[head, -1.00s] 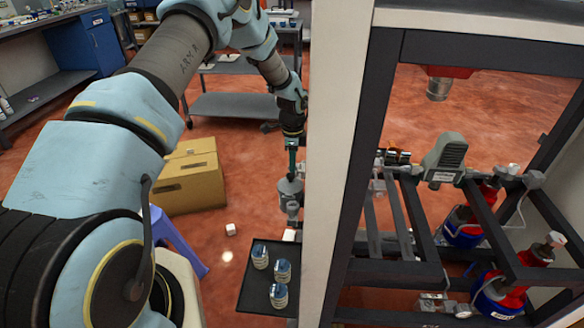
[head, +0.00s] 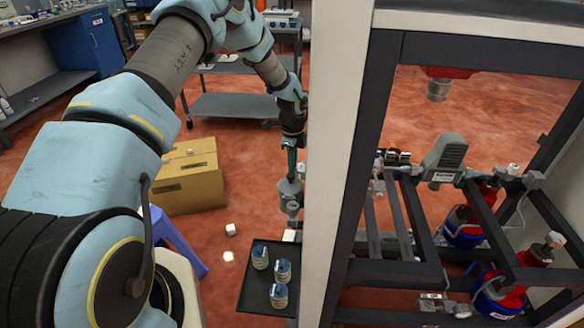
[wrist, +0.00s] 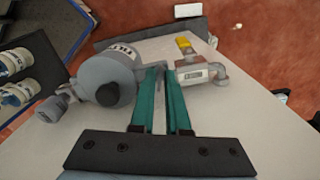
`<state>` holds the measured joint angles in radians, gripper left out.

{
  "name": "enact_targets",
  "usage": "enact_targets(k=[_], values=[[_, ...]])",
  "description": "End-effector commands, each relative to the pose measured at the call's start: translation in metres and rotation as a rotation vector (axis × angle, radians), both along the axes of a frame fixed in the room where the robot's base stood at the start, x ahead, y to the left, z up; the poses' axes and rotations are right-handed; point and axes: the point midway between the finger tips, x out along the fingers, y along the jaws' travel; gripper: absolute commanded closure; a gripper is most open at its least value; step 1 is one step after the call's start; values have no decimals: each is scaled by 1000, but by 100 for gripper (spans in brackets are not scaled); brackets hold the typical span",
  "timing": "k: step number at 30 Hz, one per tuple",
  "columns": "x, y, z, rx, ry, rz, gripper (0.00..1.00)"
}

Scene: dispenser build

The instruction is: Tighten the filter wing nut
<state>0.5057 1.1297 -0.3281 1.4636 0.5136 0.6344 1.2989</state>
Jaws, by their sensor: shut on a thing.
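The grey filter housing (wrist: 105,76), with a dark round cap and partly readable lettering, sits left of my fingers in the wrist view. In the head view the filter (head: 290,188) hangs beside the white cabinet panel, just below my fingers. My gripper (wrist: 160,72) has two green fingers, close together at the tips beside the filter's right end. They are shut on a small grey part, which I take to be the wing nut (wrist: 159,70); the fingers hide most of it. In the head view my gripper (head: 291,165) points down, and the nut cannot be made out.
A grey fitting with a yellow-handled valve (wrist: 186,46) stands close right of my fingertips. A dark tray (head: 256,291) with three lidded jars is below the filter. The white panel (head: 340,160) edge is close on the right. A cardboard box (head: 190,180) stands on the floor.

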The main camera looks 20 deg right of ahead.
Motion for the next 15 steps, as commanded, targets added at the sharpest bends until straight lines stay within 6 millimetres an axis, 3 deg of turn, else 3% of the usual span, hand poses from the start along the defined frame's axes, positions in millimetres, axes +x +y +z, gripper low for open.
enact_targets(k=[8, 15], values=[[0, 0, 0, 0, 0, -24, 100], [0, 0, 0, -1, 0, -276, 100]])
